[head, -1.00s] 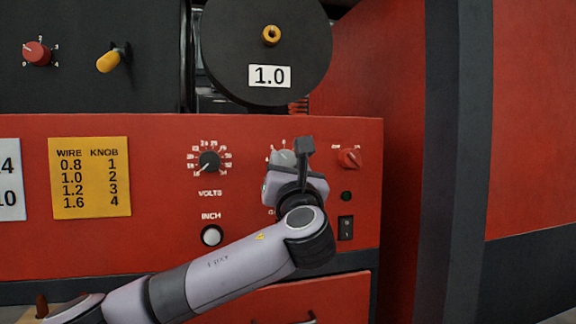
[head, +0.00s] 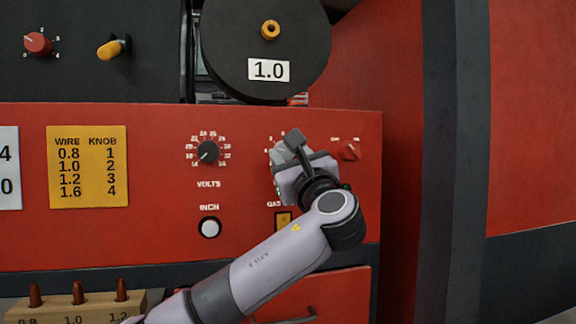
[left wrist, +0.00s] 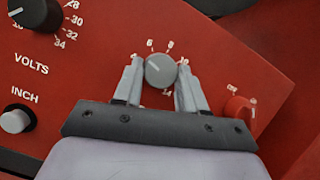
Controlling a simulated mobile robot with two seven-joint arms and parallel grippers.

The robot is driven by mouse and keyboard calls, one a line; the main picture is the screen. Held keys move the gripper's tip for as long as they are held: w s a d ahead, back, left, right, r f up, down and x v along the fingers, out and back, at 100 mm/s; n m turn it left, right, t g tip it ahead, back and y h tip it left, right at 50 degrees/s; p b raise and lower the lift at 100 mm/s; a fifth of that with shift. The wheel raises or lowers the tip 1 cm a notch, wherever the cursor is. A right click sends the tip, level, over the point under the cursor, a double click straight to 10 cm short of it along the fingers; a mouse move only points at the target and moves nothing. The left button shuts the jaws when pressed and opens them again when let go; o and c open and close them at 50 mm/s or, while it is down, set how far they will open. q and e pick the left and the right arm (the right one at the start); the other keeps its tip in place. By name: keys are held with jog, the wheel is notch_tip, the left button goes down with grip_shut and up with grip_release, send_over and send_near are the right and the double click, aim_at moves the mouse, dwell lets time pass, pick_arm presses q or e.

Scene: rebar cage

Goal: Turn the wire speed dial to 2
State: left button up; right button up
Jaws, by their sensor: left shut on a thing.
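A red dial (head: 38,43) with small numbers around it sits at the upper left of the head view. I see no name on it, but its low number scale fits the wire speed dial. Its pale pointer mark appears to point left and slightly up. The yellow WIRE/KNOB chart (head: 88,167) pairs 1.0 with 2. My left gripper (head: 277,160) is far to the right of the red dial, on the lower panel. In the left wrist view its fingers are shut around a grey dial (left wrist: 160,71) with 6, 8 and 14 near it. My right gripper is out of view.
The black VOLTS dial (head: 208,152) is left of my gripper, and a red on/off knob (head: 349,150) is close on its right. A yellow lever (head: 112,46) stands beside the red dial. A spool (head: 266,45) marked 1.0 hangs above. A wooden rack (head: 75,304) is at the bottom left.

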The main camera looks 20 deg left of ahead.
pick_arm(q)
jog(key=n+g, duration=0.1)
jog(key=n, duration=0.1)
jog(key=n+y, duration=0.1)
jog(key=n, duration=0.1)
jog(key=shift+d+g, duration=0.15)
jog(key=shift+g, duration=0.25)
jog(key=n+g, duration=0.1)
jog(key=n, duration=0.1)
jog(key=n+y, duration=0.1)
jog(key=n, duration=0.1)
jog(key=shift+w+d+r+g, duration=0.1)
jog(key=shift+r+g, duration=0.05)
jog(key=shift+g, duration=0.25)
jog(key=shift+w+d+r+n+g+p, duration=0.1)
jog(key=shift+n+g+p, duration=0.8)
jog(key=shift+n, duration=1.05)
jog(key=shift+r+n+g+p, duration=0.1)
jog(key=shift+n+g+p, duration=0.75)
jog(key=shift+n, duration=1.1)
jog(key=o, duration=1.1)
jog(key=shift+c, duration=0.2)
jog(key=shift+f, duration=0.1)
